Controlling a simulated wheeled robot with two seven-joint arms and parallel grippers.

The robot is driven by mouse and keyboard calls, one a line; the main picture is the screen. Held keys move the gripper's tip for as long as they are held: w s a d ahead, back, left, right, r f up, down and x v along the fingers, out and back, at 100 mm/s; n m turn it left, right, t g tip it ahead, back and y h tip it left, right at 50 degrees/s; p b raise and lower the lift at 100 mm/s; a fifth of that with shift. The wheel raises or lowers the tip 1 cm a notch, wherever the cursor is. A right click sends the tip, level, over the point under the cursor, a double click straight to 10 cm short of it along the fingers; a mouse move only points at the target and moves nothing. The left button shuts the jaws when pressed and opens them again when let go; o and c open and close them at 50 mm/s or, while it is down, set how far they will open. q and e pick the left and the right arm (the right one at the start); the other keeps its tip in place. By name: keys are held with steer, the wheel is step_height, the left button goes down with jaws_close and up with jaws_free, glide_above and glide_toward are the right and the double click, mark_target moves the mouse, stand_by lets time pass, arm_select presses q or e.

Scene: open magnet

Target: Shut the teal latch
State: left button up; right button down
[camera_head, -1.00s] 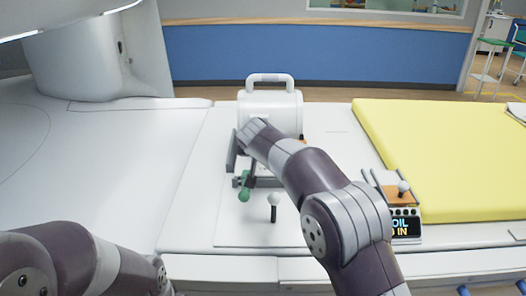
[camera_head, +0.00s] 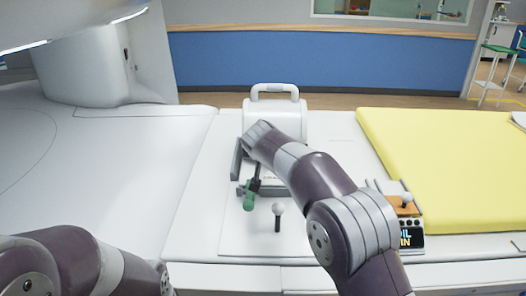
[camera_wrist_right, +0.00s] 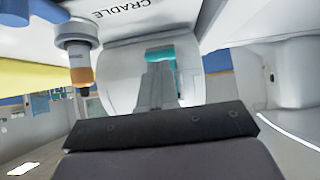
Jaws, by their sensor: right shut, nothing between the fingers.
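In the right wrist view, a teal piece (camera_wrist_right: 187,70), seemingly the teal latch, lies on the rounded white housing behind my fingers. My right gripper (camera_wrist_right: 158,72) is shut and empty. Its fingertips overlap the teal piece in the picture; I cannot tell whether they touch it. In the head view the white housing (camera_head: 275,117) with a top handle stands behind my right wrist. My right forearm hides part of the housing and the teal piece. My left arm is at the lower left, with its gripper out of frame.
A green-knobbed lever (camera_head: 249,200) and a white-ball lever (camera_head: 278,210) stand in front of the housing. A small orange-topped control box (camera_head: 405,215) and a yellow pad (camera_head: 450,165) are to the right.

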steer(key=b+v, duration=0.1)
steer(key=v, duration=1.1)
